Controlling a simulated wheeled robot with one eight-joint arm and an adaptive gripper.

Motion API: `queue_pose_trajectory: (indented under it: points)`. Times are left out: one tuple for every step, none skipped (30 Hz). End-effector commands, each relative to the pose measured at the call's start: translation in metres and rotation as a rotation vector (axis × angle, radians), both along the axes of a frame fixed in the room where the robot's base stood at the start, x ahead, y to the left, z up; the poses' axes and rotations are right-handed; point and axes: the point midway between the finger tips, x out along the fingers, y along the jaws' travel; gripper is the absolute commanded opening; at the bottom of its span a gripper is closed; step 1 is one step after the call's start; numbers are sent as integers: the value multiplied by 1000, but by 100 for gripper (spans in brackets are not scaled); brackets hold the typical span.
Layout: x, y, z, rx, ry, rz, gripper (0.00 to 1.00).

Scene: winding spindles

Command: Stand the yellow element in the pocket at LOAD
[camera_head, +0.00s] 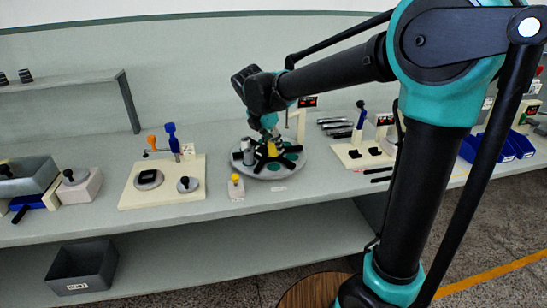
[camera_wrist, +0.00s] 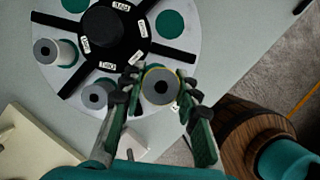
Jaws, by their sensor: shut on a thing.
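The yellow element (camera_head: 274,149) is in my gripper (camera_head: 270,134) over the round table (camera_head: 262,174). In the wrist view my gripper (camera_wrist: 160,93) has its two fingers on either side of the element (camera_wrist: 160,86), which shows end-on as a grey ring with a yellow rim. The element is over the table's edge region in that view; I cannot tell whether its lower end touches. The round table (camera_wrist: 205,32) has a dark hub with white labels, dark radial bars and green pockets. The labels are too small to read surely, so I cannot tell which pocket is LOAD.
Two grey cylinders, a larger one (camera_wrist: 45,50) and a smaller one (camera_wrist: 95,96), stand on the round table near the element. A small block with a yellow knob (camera_head: 235,180) stands at the front. Cream fixture boards (camera_head: 190,170) flank the table on the bench.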

Motion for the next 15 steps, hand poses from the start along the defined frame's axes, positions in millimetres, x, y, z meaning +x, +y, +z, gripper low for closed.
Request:
queue_pose_trajectory:
  points:
    - [1,0,-6,0,0,0,2]
    - [0,0,-8,0,0,0,2]
    - [0,0,-11,0,0,0,2]
    - [0,0,-12,0,0,0,2]
    - [0,0,-14,0,0,0,2]
    - [0,0,-17,0,0,0,2]
    - [0,0,-21,0,0,0,2]
    - [0,0,-25,0,0,0,2]
    - [1,0,-31,0,0,0,2]
    - [1,0,-36,0,0,0,2]
    - [1,0,-39,0,0,0,2]
    - [0,0,-44,0,0,0,2]
    - [0,0,-47,0,0,0,2]
    - [0,0,-49,0,0,0,2]
    - [0,0,-50,0,0,0,2]
